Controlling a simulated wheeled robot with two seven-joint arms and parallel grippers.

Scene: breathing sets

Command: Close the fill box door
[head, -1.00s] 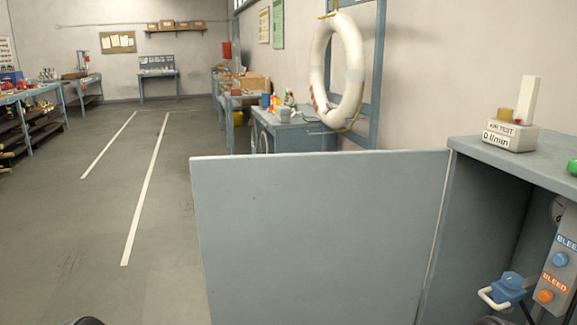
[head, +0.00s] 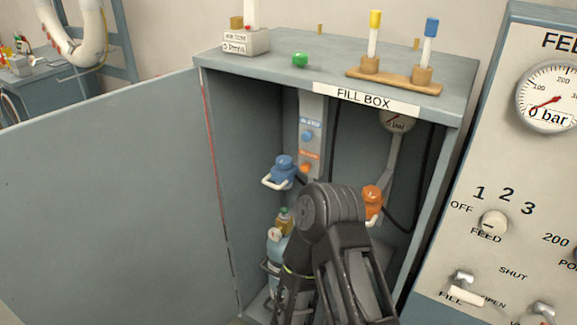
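The fill box (head: 222,57) is a grey-blue cabinet labelled FILL BOX, and its front is open. Its door (head: 95,195) is a flat grey-blue panel swung wide open to the left, joined at the box's left front edge. One of my dark arms (head: 335,215) rises from the bottom in front of the opening and hides part of the inside. I cannot tell whether any of it touches the box. No fingertips of either gripper can be made out.
Inside the box are a blue valve (head: 284,170), an orange valve (head: 372,200) and a cylinder (head: 277,247). On top stand an air tester (head: 246,42), a green knob (head: 300,60) and a wooden rack (head: 395,82). A gauge panel (head: 530,170) stands close at right.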

